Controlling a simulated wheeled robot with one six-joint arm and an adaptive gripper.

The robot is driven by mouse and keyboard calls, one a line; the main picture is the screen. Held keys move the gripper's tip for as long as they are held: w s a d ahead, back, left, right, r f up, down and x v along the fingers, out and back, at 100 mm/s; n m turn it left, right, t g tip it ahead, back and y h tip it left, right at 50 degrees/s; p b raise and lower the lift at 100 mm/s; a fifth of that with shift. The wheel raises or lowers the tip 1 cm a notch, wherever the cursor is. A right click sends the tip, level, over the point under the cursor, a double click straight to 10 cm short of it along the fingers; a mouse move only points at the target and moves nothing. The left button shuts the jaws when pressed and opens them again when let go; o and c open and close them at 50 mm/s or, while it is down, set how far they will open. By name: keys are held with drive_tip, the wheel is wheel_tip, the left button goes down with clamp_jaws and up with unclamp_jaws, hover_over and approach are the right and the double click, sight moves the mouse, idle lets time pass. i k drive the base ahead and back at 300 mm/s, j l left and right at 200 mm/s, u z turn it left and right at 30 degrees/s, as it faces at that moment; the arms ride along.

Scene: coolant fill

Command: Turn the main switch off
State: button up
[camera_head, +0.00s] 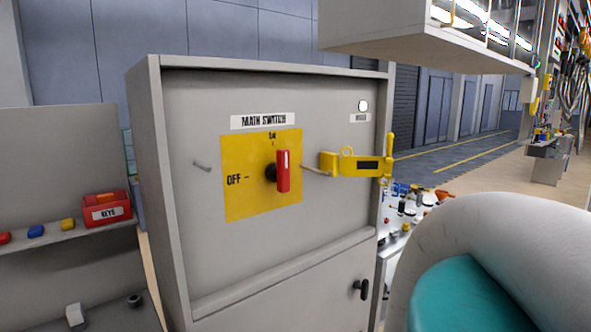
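The main switch is a red handle (283,171) on a yellow plate (248,195), mounted on a grey cabinet (190,130) under a "MAIN SWITCH" label (264,121). The handle stands upright, in line with the upper mark on the plate. "OFF" is printed at the left of the plate. A white round lamp (363,106) sits at the upper right of the panel. My gripper is not in view; only part of my arm shows at the lower right.
A yellow hasp-like device (352,164) hangs right of the switch. A red "KEYS" box (107,210) stands on a shelf at left. A black latch (361,289) is on the lower door. A light overhead box (425,45) juts in at the upper right.

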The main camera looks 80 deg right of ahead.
sight(279, 172)
drive_tip(key=z, duration=1.4)
